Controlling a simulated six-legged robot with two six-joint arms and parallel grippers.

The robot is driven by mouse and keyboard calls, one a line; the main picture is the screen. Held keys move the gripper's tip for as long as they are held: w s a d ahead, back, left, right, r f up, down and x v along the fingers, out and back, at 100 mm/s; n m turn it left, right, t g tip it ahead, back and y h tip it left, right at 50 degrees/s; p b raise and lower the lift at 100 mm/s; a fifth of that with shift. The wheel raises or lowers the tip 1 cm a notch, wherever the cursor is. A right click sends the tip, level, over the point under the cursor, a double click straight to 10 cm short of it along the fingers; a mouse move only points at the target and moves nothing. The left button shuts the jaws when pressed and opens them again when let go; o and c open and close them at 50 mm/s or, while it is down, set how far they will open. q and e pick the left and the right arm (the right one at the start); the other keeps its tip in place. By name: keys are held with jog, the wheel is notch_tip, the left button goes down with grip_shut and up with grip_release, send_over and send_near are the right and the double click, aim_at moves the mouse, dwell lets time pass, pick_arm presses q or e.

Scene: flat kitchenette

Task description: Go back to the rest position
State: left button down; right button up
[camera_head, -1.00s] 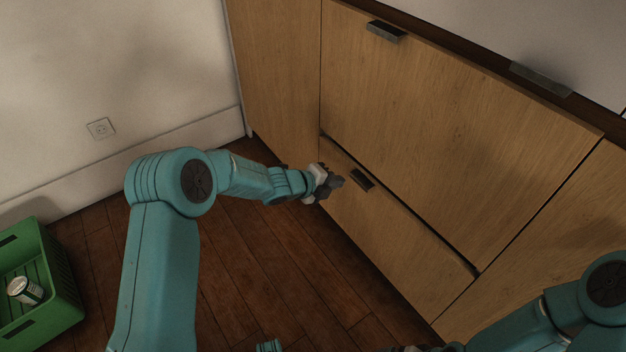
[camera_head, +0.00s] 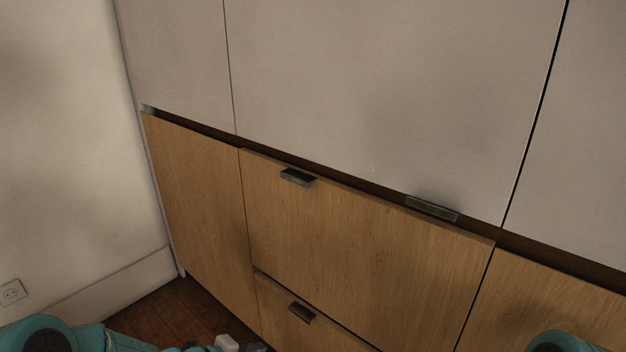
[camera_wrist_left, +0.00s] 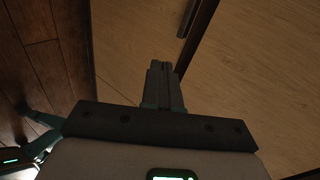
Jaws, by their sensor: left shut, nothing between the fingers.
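My left gripper (camera_wrist_left: 162,82) shows in the left wrist view with its two dark fingers together and nothing between them. The wooden cabinet front fills much of that view beyond the fingers, with a dark handle (camera_wrist_left: 186,16) past the fingertips. In the head view only a bit of the left gripper (camera_head: 242,346) shows at the bottom edge, near the lower drawer (camera_head: 285,322). The lower drawer's handle (camera_head: 301,312) is apart from the gripper. Part of my right arm shows at the bottom right; its gripper is out of the picture.
The upper wooden front (camera_head: 370,240) has a dark handle (camera_head: 298,177). Pale panels (camera_head: 380,90) stand above. A wall (camera_head: 60,140) with a socket (camera_head: 11,292) is at left. Dark floor (camera_head: 165,312) shows between wall and cabinet.

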pick_arm(q)
jog(key=s+d+f+n+g+y, duration=0.1)
jog(key=s+d+f+n+g, duration=0.25)
jog(key=s+f+n, duration=0.55)
jog(key=s+f+n+g+y, duration=0.1)
jog(key=s+f+n+g, duration=0.15)
jog(key=s+n, duration=0.65)
jog(key=s+f+n+g+y, duration=0.2)
jog(key=s+f+n, duration=0.1)
jog(key=s+n, duration=0.55)
pick_arm(e)
notch_tip(320, 180, up, 30)
jog(key=p, duration=3)
jog(key=shift+s+a, duration=0.25)
jog(key=shift+s, duration=0.05)
jog(key=shift+f, duration=0.3)
jog(key=shift+c, duration=0.7)
jog(key=c, duration=0.9)
pick_arm(q)
notch_tip(320, 180, up, 29)
jog(key=shift+s+a+n, duration=0.3)
jog(key=shift+s+n, duration=0.05)
jog(key=shift+n, duration=0.1)
pick_arm(e)
jog(key=shift+a, duration=0.15)
jog(key=shift+c, duration=0.2)
